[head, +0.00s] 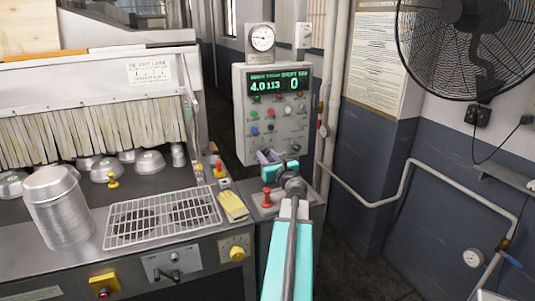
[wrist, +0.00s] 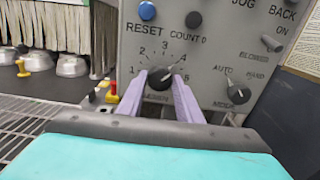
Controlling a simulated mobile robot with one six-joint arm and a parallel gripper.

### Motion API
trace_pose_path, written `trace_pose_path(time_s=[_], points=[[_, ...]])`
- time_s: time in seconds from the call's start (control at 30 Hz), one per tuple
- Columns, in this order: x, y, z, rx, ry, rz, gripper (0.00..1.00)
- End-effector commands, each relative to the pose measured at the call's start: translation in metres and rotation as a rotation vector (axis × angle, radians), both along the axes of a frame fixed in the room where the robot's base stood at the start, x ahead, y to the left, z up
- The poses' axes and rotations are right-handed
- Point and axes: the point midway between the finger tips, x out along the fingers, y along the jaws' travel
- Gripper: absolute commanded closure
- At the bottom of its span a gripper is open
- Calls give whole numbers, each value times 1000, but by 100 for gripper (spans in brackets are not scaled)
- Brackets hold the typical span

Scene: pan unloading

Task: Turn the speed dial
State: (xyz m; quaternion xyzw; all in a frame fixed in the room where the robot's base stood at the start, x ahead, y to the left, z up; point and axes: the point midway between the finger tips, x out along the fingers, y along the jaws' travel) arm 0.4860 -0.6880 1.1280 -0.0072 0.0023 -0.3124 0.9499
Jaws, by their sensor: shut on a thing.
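The speed dial (wrist: 158,80) is a dark round knob on the lower part of the grey control panel (head: 240,120). Numbers stand in an arc around it, and a pale pointer mark on it seems to face up and right, near the 4. In the wrist view, my gripper (wrist: 159,84) has its two purple fingers on either side of the knob, shut on it. In the head view, my gripper (head: 266,157) reaches the panel's lower edge and hides the dial. The panel's display (head: 279,84) shows green figures, 4.0, 113 and 0.
A MODE selector (wrist: 238,92) sits right of the dial, and a blue button (wrist: 147,10) above it. A red knob (head: 267,197) stands below my gripper. Left are a wire rack (head: 160,218), a stack of pans (head: 60,215) and a strip curtain (head: 100,130). Pipes run along the right wall.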

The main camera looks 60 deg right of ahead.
Motion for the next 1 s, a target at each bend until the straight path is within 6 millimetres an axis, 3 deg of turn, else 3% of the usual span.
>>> trace_pose_path(time_s=[0.43,0.47,0.57,1.0], points=[[-1,0,-2,13,-7,-2,90],[-1,0,-2,13,-7,-2,66],[-1,0,-1,13,-7,-1,50],[-1,3,0,12,-9,1,49]])
